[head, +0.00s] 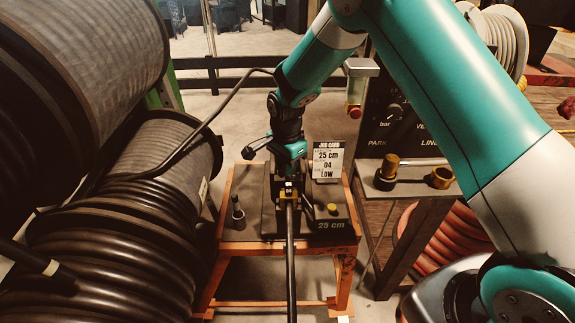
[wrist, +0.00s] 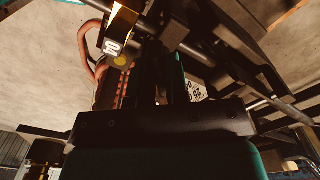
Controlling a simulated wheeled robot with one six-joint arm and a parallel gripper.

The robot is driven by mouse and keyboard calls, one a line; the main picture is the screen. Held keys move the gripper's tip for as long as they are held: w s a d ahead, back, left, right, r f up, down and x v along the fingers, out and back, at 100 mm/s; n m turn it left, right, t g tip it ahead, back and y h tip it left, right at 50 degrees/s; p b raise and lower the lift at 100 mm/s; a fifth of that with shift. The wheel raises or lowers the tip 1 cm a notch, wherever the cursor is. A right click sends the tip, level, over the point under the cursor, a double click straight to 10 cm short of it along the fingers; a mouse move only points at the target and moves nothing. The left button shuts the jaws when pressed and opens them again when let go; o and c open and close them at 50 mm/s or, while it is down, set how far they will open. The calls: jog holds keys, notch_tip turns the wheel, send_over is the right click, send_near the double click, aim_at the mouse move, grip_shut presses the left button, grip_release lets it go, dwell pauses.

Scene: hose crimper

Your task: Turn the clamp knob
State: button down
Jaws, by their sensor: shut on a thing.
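My gripper (head: 286,168) points down at the black crimper (head: 268,212) on the orange stand. It is shut on a dark part at the top of the crimper, which appears to be the clamp knob; the fingers and housing hide nearly all of it. In the wrist view my gripper (wrist: 162,85) shows as dark fingers above a black body. A brass die marked 04 (head: 289,190) sits just below my gripper, and it also shows in the wrist view (wrist: 121,25). A black hose (head: 290,255) runs from the crimper towards me.
A job card (head: 327,160) reads 25 cm, 04, LOW. The orange stand (head: 283,249) also bears a yellow knob (head: 333,209) and a small dark post (head: 238,213). Large hose reels (head: 120,225) crowd the left. A panel with a bar dial (head: 396,111) stands right.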

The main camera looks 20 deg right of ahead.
jog(key=shift+m, duration=1)
jog(key=c, duration=1.1)
grip_release()
notch_tip(320, 180, up, 18)
jog(key=shift+f+b, duration=0.25)
jog(key=shift+b, duration=0.45)
